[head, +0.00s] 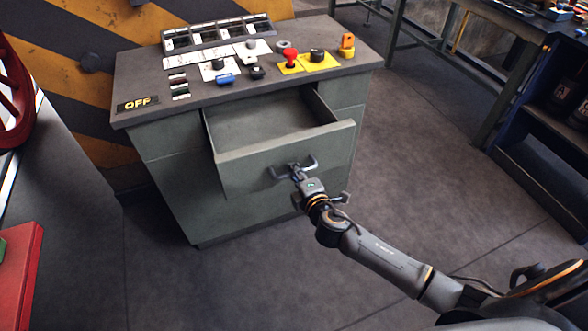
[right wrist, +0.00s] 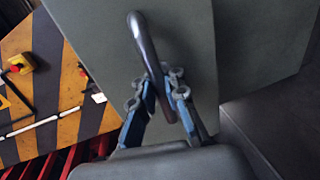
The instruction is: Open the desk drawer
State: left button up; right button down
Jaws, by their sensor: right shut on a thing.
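The grey-green desk (head: 168,190) has its top drawer (head: 262,120) pulled out, and its inside shows empty. My right gripper (head: 297,172) is at the front of the drawer, on its metal handle (head: 309,164). In the right wrist view the curved handle (right wrist: 142,38) runs down between the two fingers of the right gripper (right wrist: 168,95), which are shut on it. The drawer front (right wrist: 105,30) fills the area behind the handle. My left gripper is in neither view.
The desk top holds a switch panel (head: 215,33), a red button (head: 291,59) and several other controls. A red box (head: 22,270) is at lower left and a dark blue shelf unit (head: 530,130) at right. The floor (head: 430,170) between desk and shelf is clear.

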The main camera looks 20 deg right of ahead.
jog(key=c, duration=1.4)
grip_release()
jog(key=v, duration=1.2)
jog(key=s+d+f+m+g+h, duration=0.1)
jog(key=s+d+f+m+g, duration=0.2)
jog(key=f, duration=0.7)
jog(key=s+d+f+m+g, duration=0.15)
jog(key=s+f, duration=0.35)
jog(key=f, duration=0.6)
jog(key=s+d+f+m+g+h, duration=0.1)
jog(key=s+d+f+m+g, duration=0.2)
jog(key=f, duration=0.7)
jog(key=s+a+f+m+g, duration=0.1)
jog(key=s+f+m+g, duration=0.1)
jog(key=s+f, duration=0.3)
jog(key=s+a+f+m+g+y, duration=0.1)
jog(key=s+f, duration=0.4)
jog(key=s, duration=0.9)
jog(key=s+a+f+m+g, duration=0.2)
jog(key=s+f+m+g, duration=0.2)
jog(key=s, duration=0.5)
notch_tip(320, 180, down, 2)
jog(key=shift+s+a+f+m+p, duration=0.1)
jog(key=shift+s+a+m+p, duration=0.1)
jog(key=shift+a+m+p, duration=0.4)
